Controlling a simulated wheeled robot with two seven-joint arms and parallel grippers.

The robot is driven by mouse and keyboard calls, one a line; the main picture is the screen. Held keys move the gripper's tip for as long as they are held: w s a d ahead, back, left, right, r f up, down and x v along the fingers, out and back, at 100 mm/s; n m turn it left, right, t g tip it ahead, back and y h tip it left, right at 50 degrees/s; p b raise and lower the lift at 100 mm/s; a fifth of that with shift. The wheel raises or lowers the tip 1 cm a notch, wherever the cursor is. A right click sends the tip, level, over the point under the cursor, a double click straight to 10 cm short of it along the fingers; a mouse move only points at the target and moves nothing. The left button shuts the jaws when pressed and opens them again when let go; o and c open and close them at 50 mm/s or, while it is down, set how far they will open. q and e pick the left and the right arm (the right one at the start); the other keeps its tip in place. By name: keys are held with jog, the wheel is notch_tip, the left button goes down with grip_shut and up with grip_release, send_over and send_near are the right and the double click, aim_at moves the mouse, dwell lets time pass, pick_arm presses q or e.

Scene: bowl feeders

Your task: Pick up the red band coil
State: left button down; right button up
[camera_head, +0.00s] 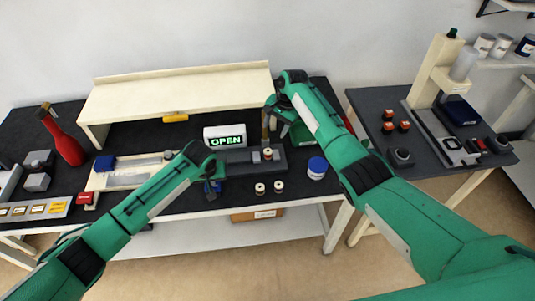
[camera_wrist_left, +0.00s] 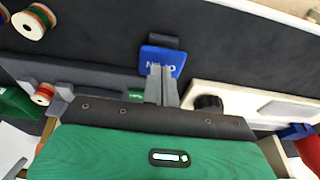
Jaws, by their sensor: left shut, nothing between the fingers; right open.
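Several small coils show. One with a red-orange band sits on the grey fixture, in the head view (camera_head: 267,154) and at the left of the left wrist view (camera_wrist_left: 43,94). Two coils stand on the dark tabletop in front: one shows a green band in the left wrist view (camera_wrist_left: 34,22), while the other, cut by the picture edge, looks reddish (camera_wrist_left: 4,15). My left gripper (camera_head: 211,189) is shut and empty, left of the coils; its fingers (camera_wrist_left: 160,85) overlap a blue labelled block (camera_wrist_left: 163,60). My right gripper (camera_head: 268,118) is open behind the fixture, its fingertips partly hidden.
An OPEN sign (camera_head: 224,136) stands behind the fixture (camera_head: 240,162). A blue-lidded jar (camera_head: 317,167) is right of the coils. A cream shelf (camera_head: 180,92) spans the back. A side table (camera_head: 375,105) stands right.

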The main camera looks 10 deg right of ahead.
pick_arm(q)
jog(key=shift+s+f, duration=0.15)
pick_arm(e)
jog(key=d+m+y, duration=0.1)
jog(key=d+m, duration=0.1)
jog(key=m, duration=0.8)
send_over(268, 151)
jog(key=d, duration=0.3)
jog(key=shift+g+y, duration=0.4)
jog(key=f, duration=0.5)
jog(key=shift+w+d+f, duration=0.1)
jog(key=shift+w+f, duration=0.1)
jog(key=a+f, duration=0.2)
jog(key=shift+s+f, duration=0.3)
jog(key=shift+f, duration=0.1)
jog(key=shift+x, duration=0.9)
jog(key=c, duration=1.1)
jog(key=shift+c, duration=0.2)
